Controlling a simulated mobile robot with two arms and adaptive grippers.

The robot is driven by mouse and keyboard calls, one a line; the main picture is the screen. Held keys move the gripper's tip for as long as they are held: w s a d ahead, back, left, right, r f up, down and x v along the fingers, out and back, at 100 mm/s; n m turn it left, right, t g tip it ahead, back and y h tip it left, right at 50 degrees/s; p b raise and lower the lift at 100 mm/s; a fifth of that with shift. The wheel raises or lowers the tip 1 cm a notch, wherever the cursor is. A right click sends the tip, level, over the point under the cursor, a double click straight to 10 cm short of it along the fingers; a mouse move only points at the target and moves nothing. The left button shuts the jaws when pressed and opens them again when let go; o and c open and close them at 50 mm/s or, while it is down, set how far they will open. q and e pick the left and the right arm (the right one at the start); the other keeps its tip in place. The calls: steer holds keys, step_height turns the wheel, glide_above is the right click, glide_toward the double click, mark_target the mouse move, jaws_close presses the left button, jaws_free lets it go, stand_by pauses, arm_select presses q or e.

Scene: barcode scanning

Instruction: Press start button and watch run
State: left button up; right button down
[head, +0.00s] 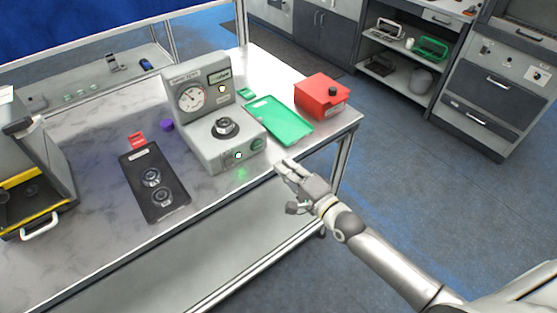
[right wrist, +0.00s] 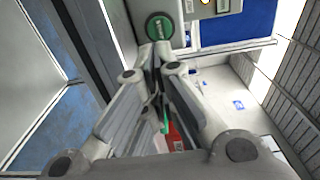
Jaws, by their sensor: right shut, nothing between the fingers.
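A grey test machine (head: 205,110) with a round dial gauge (head: 191,98) stands on the bench. A round metal part (head: 225,127) sits on top of its base. The green start button (head: 257,144) is on the base's front face, beside a bright lamp (head: 238,155) with a green glow below it. My right gripper (head: 281,165) is just in front of the machine, below and right of the button. In the right wrist view its closed fingertips (right wrist: 154,48) point at the green button (right wrist: 159,27); I cannot tell whether they touch it. My left gripper is out of view.
A black tray (head: 136,185) with round parts lies left of the machine, a green tray (head: 262,110) to its right. A red box (head: 322,94) stands near the bench's right corner. A grey machine with a handle (head: 40,226) is at far left. The floor right is clear.

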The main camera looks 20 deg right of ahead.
steer(key=shift+b+v, duration=0.3)
steer(key=shift+v, duration=2.1)
steer(key=shift+d, duration=0.1)
steer(key=s+d+f+n+g+h, duration=0.2)
steer(key=s+f, duration=0.2)
steer(key=f, duration=0.6)
steer(key=s+d+f+n+g+h, duration=0.1)
steer(key=s+d+f+n+g, duration=0.15)
steer(key=f, duration=0.85)
steer(key=s+d+f+n+g+h, duration=0.1)
steer(key=s+f+n+g+h, duration=0.2)
steer(key=f, duration=0.7)
steer(key=s+f+n+g, duration=0.2)
steer(key=s+f, duration=0.4)
steer(key=s, duration=0.5)
steer(key=s+a+f+n+g, duration=0.1)
steer(key=s+f+n+g, duration=0.2)
steer(key=s+f, duration=0.4)
steer(key=s+a+f+n+g, duration=0.1)
steer(key=s+f+n+g, duration=0.2)
steer(key=s, duration=1.2)
step_height(320, 180, down, 4)
steer(key=shift+s+r+n, duration=0.2)
steer(key=shift+s+n, duration=0.2)
steer(key=shift+n, duration=0.05)
steer(key=shift+g, duration=0.25)
